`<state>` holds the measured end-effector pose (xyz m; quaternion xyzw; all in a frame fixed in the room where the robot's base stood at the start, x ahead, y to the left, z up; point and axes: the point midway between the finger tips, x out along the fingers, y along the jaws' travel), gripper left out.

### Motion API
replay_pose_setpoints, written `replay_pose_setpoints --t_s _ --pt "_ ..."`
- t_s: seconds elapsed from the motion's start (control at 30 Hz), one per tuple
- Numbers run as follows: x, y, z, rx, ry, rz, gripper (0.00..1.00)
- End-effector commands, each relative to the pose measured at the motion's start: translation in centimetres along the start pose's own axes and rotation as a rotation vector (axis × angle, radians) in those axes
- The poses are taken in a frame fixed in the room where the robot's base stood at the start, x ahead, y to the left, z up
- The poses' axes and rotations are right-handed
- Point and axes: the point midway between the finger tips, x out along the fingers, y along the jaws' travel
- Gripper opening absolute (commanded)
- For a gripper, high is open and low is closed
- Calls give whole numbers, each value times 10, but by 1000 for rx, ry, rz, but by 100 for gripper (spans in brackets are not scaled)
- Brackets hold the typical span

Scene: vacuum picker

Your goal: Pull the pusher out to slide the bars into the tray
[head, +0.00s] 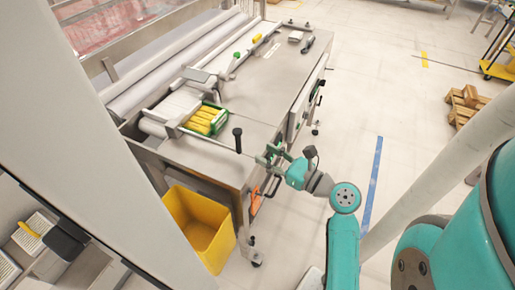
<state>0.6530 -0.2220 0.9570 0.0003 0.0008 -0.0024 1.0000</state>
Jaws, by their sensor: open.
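Several yellow bars (203,120) lie side by side on the steel table, with a green edge piece (222,118) next to them. I cannot tell whether that piece belongs to the tray. A black upright handle (238,140) stands near the table's front edge; it may be the pusher's handle, but I cannot tell for sure. My gripper (268,157) is open and appears empty at the table's right front corner, to the right of the black handle and apart from it. The fingers are small in this view.
The steel table (262,100) has bare top between the bars and its right edge. White rollers (175,65) run along its far left side. A yellow bin (200,228) stands on the floor below the front edge. Open floor lies right of the table, with a blue line (372,180).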

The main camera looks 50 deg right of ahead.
Motion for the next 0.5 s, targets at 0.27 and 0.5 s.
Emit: replay_pose_setpoints --t_s 0.27,0.5 --pt "-15 0 0 0 -1 0 43" --pt "-16 0 0 0 -1 1 43"
